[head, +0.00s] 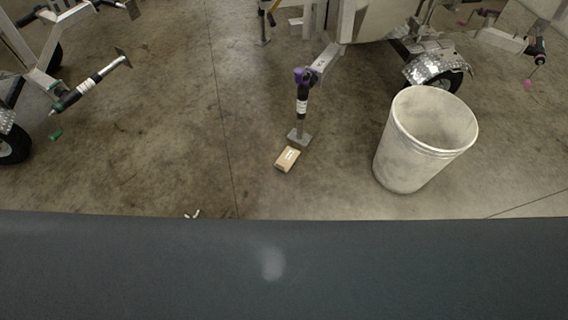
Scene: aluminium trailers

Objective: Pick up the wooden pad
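The wooden pad (288,159) is a small light-brown block lying on the concrete floor, a little right of the middle of the head view. It sits just in front of the square foot of a trailer jack (300,136). I cannot tell whether the pad and the foot touch. Neither of my grippers shows in the head view.
A large whitish bucket (425,140) stands right of the pad. Trailer frames with wheels stand behind and at the left, where another jack (90,84) sticks out. A small white scrap (192,214) lies nearer. The floor left of the pad is mostly clear.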

